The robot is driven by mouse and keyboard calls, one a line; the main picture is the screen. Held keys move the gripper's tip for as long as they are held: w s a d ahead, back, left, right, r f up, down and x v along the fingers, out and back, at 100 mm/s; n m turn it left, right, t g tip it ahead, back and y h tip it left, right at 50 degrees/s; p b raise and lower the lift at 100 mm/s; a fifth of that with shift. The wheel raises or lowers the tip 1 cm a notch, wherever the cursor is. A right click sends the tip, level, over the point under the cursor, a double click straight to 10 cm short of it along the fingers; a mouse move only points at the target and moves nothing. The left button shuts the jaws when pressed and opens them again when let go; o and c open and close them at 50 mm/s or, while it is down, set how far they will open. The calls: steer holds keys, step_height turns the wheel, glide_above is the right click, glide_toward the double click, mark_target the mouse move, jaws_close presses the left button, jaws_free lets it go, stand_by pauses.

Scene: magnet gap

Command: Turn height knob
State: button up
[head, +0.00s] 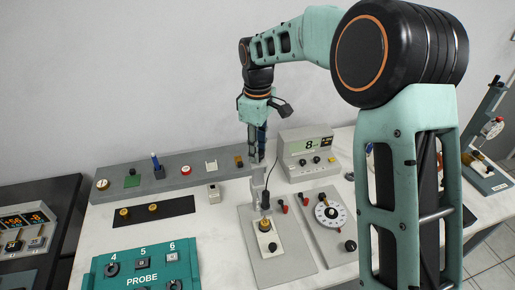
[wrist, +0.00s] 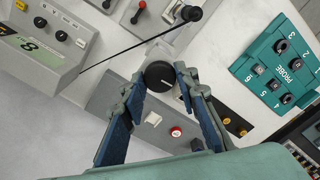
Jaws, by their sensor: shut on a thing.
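A black round knob (wrist: 158,75) with a white pointer line sits between my fingertips in the wrist view. I take it to be the height knob. My gripper (wrist: 160,88) is shut on it, a blue-padded finger on each side. In the head view my gripper (head: 257,158) points down at the top of the grey stand post (head: 257,184), and its fingers hide the knob there. The post rises from a grey base plate (head: 285,268). A dark probe (head: 265,200) hangs at the post, above a brass-coloured piece.
A meter (head: 308,150) showing 8 stands behind, to the right. A panel with a round white dial (head: 330,212) is right of the stand. A teal PROBE box (head: 142,272) is at the front left. A grey rack (head: 180,172) holds small items behind. A thin cable crosses near the post.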

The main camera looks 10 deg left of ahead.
steer(key=m, duration=0.5)
steer(key=shift+m, duration=0.3)
steer(key=m, duration=1.6)
steer(key=shift+m, duration=0.3)
steer(key=o, duration=1.1)
steer(key=shift+o, duration=0.2)
step_height(320, 180, up, 12)
